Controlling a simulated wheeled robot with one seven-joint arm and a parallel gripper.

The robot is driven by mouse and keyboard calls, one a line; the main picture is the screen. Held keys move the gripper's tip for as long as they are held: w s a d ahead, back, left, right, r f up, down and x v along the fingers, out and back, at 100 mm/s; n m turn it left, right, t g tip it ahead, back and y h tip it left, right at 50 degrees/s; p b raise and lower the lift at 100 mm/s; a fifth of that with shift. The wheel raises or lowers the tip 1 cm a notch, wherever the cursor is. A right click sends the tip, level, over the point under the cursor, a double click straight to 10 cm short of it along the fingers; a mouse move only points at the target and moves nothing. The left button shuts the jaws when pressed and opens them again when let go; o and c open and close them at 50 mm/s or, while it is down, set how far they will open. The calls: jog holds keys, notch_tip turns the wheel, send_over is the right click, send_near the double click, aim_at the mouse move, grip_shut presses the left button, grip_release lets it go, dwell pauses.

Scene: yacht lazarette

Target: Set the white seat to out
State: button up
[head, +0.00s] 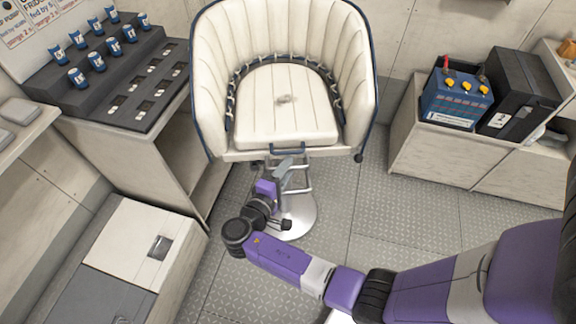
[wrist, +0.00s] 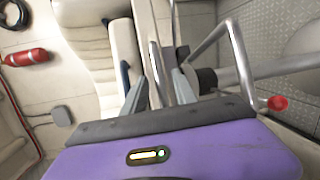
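The white seat (head: 285,105) is a padded bucket chair with dark blue trim, standing on a metal pedestal (head: 297,215) with a rung-like footrest. Its cushion also shows in the wrist view (wrist: 85,42), seen sideways. My gripper (head: 284,170) is just below the seat's front edge, in front of the pedestal. In the wrist view my gripper (wrist: 160,92) has its two grey fingers apart, with metal bars showing between and beyond them. I cannot tell whether a finger touches a bar.
A bench with blue-capped items on a dark stepped rack (head: 130,75) stands left. A blue battery box (head: 455,97) and a black case (head: 520,93) sit on the right locker. A red knob (wrist: 278,103) is right of my gripper. Floor right of the pedestal is clear.

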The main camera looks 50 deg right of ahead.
jog(key=shift+d+f, duration=0.1)
jog(key=shift+d, duration=0.5)
grip_shut()
dwell(1.1)
